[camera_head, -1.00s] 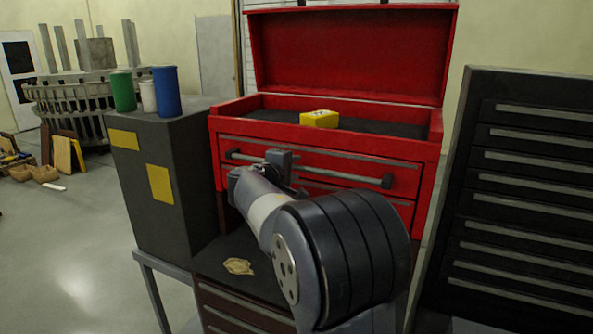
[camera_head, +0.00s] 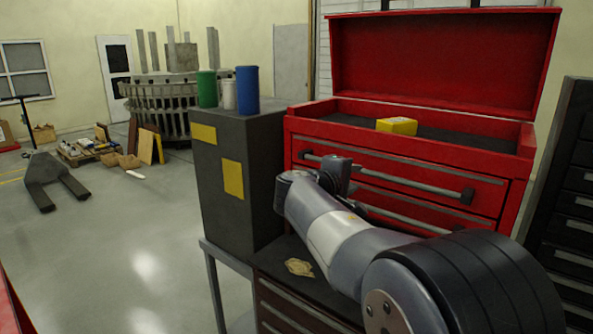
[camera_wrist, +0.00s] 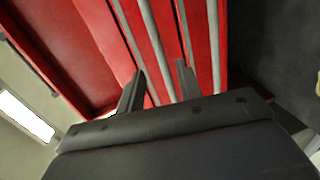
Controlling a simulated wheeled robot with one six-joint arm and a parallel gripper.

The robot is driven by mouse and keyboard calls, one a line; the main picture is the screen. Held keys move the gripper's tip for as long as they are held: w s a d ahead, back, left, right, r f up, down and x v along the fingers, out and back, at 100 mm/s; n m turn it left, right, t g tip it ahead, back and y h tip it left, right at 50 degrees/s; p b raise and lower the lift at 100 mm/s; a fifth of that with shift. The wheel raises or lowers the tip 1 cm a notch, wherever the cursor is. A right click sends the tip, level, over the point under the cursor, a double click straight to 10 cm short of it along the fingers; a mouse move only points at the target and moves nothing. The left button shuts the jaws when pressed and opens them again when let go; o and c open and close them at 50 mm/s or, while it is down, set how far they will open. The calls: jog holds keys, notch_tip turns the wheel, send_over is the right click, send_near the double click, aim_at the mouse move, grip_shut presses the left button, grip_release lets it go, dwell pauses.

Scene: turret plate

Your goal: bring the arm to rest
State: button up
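My gripper (camera_wrist: 160,88) shows in the wrist view with its two dark fingers apart and nothing between them. Beyond the fingers are the red front and grey bar handles of the red tool chest (camera_wrist: 82,40). In the head view my arm reaches from the lower right toward the chest (camera_head: 345,130), and my wrist is in front of its drawers. The fingers themselves are hidden in the head view. Whether they touch the chest cannot be told.
A yellow box (camera_head: 397,126) lies in the open top of the chest. Green, white and blue cylinders stand on a dark cabinet (camera_head: 262,150) to the left. A crumpled tan cloth (camera_head: 299,267) lies below my arm. A black drawer cabinet (camera_head: 572,190) stands at right.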

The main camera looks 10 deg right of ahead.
aim_at(368, 174)
jog(key=p+x, duration=0.3)
jog(key=x, duration=0.7)
jog(key=shift+d+r, duration=0.1)
jog(key=shift+d, duration=0.05)
jog(key=shift+s+a, duration=0.25)
jog(key=shift+a, duration=0.2)
jog(key=shift+s+a, duration=0.3)
jog(key=shift+a, duration=0.05)
jog(key=shift+w+d, duration=0.1)
jog(key=shift+d, duration=0.05)
